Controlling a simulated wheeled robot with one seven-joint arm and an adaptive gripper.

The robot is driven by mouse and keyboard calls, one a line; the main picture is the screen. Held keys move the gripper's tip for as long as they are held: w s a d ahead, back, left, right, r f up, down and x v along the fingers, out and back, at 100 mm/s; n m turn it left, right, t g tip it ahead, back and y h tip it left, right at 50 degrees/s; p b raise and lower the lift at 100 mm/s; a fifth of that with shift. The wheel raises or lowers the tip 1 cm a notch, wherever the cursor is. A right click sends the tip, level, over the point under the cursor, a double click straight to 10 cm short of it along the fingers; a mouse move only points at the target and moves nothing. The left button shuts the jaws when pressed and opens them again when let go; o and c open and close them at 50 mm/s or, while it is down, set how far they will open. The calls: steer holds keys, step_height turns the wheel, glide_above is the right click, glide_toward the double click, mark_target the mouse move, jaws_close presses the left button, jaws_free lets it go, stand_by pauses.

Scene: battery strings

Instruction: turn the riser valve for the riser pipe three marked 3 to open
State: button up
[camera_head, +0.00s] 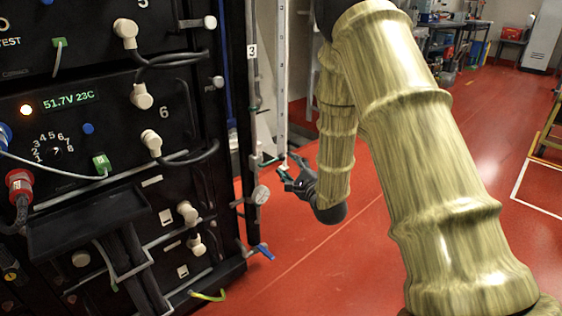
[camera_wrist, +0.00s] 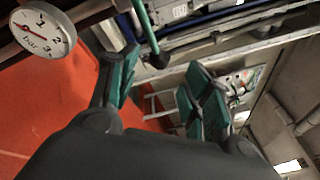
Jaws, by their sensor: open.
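The riser pipe marked 3 is a thin grey pipe (camera_head: 254,130) beside the rack in the head view, with a white "3" tag (camera_head: 251,51). A green lever handle (camera_head: 271,161) sticks out to the right from it. In the wrist view the green lever (camera_wrist: 146,25) ends in a dark tip (camera_wrist: 158,60). My gripper (camera_head: 284,176) is open, close to the right of the pipe and near the lever. In the wrist view the lever tip lies in the gap between my teal-padded fingers (camera_wrist: 158,82); I see no clear contact.
A round pressure gauge (camera_head: 260,194) sits on the pipe just below the lever, and it also shows in the wrist view (camera_wrist: 43,28). A blue handle (camera_head: 264,252) is at the pipe's foot. The black battery rack (camera_head: 110,190) stands left. Red floor to the right is open.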

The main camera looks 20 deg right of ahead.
mark_target(283, 160)
steer(key=w+b, duration=0.1)
steer(key=w, duration=0.4)
steer(key=shift+a+f+b, duration=0.1)
steer(key=shift+f+b, duration=0.05)
steer(key=shift+b, duration=0.15)
steer(key=shift+w, duration=0.95)
steer(key=shift+c, duration=0.5)
